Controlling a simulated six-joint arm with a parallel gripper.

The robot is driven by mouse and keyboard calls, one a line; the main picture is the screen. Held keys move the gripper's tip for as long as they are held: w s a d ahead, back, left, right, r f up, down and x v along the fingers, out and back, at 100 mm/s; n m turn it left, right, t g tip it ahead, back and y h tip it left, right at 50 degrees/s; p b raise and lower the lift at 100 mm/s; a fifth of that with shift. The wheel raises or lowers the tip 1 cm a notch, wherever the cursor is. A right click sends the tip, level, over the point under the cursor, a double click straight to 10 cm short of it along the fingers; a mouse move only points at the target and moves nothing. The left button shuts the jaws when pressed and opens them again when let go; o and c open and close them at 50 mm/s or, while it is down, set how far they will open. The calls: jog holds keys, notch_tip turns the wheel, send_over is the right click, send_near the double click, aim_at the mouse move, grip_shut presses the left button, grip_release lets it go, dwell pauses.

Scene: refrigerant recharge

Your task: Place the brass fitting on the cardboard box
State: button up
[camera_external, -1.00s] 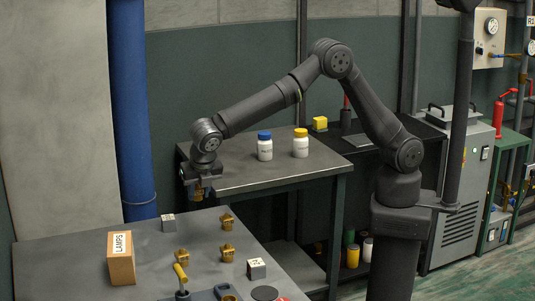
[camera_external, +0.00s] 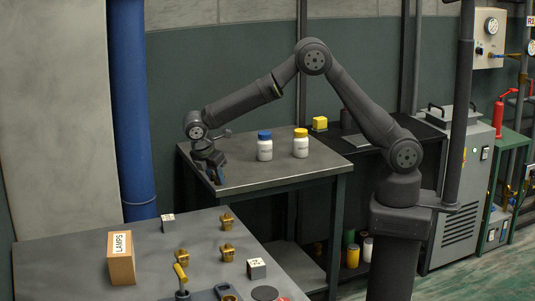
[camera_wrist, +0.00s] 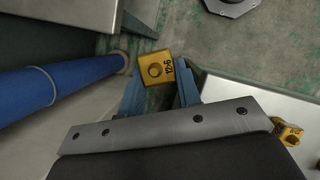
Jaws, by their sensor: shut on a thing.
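The cardboard box (camera_external: 121,260), labelled LAMPS, stands on the left of the near grey table. My gripper (camera_external: 218,176) is in the air beyond that table, to the upper right of the box and well apart from it. It is shut on a brass fitting (camera_wrist: 154,68), marked 126, which shows between the blue fingers in the wrist view. In the outside view the held fitting is mostly hidden by the gripper. Other brass fittings stand on the table: one at the back (camera_external: 227,222), one in the middle (camera_external: 182,255) and one to its right (camera_external: 228,253).
Two pale marked cubes (camera_external: 168,222) (camera_external: 257,269), a yellow-handled tool (camera_external: 181,273) and a dark disc (camera_external: 265,293) share the near table (camera_external: 70,255). A blue pipe (camera_external: 132,110) rises behind it. Blue-capped (camera_external: 265,148) and yellow-capped (camera_external: 300,146) bottles stand on the back table.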

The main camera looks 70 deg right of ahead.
aim_at(250, 184)
jog(key=d+f+m+g+y, duration=0.1)
jog(key=d+m, duration=0.3)
jog(key=d, duration=0.2)
jog(key=s+d+f+m+g+y, duration=0.1)
jog(key=d+f+m, duration=0.1)
jog(key=d+m, duration=0.3)
jog(key=s+d+f+m+g+y, duration=0.1)
jog(key=d+f+m+y, duration=0.1)
jog(key=d+m, duration=0.2)
jog(key=shift+d+f, duration=0.25)
jog(key=shift+d, duration=1.05)
jog(key=shift+s+d+f+m, duration=0.1)
jog(key=shift+d+f+m, duration=0.1)
jog(key=shift+d+m, duration=0.45)
notch_tip(250, 184, up, 14)
jog(key=w+d+m+t+y, duration=0.2)
jog(key=d+m+t, duration=0.7)
jog(key=d+m, duration=2.15)
jog(key=shift+m, duration=0.6)
jog(key=f, duration=1)
jog(key=shift+s+d+f, duration=0.1)
jog(key=shift+s+f, duration=0.15)
jog(key=shift+f, duration=2.15)
jog(key=shift+f, duration=0.15)
